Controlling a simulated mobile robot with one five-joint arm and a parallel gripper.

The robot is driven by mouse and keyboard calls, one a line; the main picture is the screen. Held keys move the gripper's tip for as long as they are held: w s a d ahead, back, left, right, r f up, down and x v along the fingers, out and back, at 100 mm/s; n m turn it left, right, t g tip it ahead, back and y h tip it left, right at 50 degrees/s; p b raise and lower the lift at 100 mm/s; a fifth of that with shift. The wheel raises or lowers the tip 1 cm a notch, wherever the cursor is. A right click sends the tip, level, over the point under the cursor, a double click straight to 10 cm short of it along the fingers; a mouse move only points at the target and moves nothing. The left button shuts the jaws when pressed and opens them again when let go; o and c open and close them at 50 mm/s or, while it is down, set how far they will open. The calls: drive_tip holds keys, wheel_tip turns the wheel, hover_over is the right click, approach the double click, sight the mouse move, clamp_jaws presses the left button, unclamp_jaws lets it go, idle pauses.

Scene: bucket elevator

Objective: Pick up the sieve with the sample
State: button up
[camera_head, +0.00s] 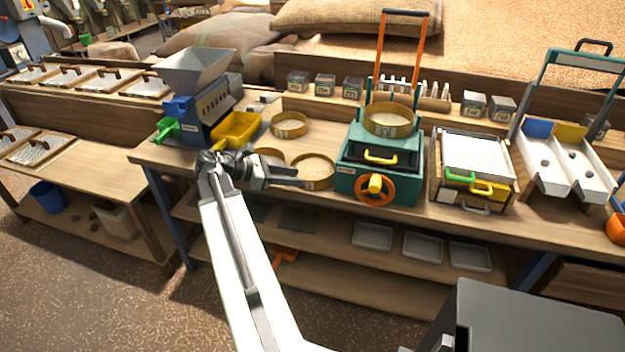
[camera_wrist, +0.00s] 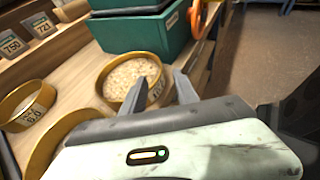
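The sieve with the sample (camera_head: 318,184) is a round brass-coloured ring filled with pale grain, standing on the workbench left of the green machine. In the wrist view the same sieve (camera_wrist: 112,83) shows a white label on its near side. My gripper (camera_head: 301,177) is at the sieve's left side. In the wrist view my gripper (camera_wrist: 158,82) has its two fingers apart, with the labelled near wall of the sieve showing between them. I cannot tell whether either finger touches it. The fingers hide part of the near wall.
Other sieves stand close by: one behind (camera_head: 290,131), one to the left (camera_head: 268,152), partly hidden by my arm, and one on the green machine (camera_head: 388,127). The green machine (camera_head: 350,178) with an orange handwheel is just right. A yellow tray (camera_head: 237,130) is left.

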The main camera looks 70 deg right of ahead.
sight(326, 180)
drive_tip(key=b+x, duration=0.1)
drive_tip(key=x, duration=0.4)
drive_tip(key=shift+w+f, duration=0.1)
drive_tip(key=b+x, duration=0.1)
drive_tip(key=x, duration=0.1)
drive_tip(key=b+x, duration=0.1)
drive_tip(key=x, duration=0.1)
drive_tip(key=shift+d+f, duration=0.3)
drive_tip(key=shift+f, duration=0.05)
drive_tip(key=shift+s+d, duration=0.15)
drive_tip(key=shift+s, duration=0.15)
clamp_jaws()
idle(0.6)
